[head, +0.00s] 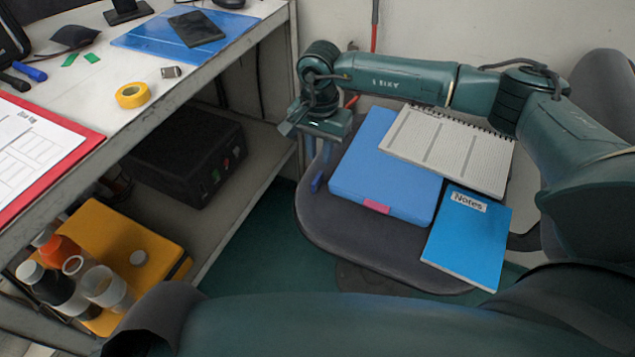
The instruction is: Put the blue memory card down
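My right gripper (319,157) points down just above that edge of the seat. My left gripper is not in view.
On the seat lie a blue folder box (385,170) with a pink tab, a spiral notebook (450,150) and a blue Notes book (468,235).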

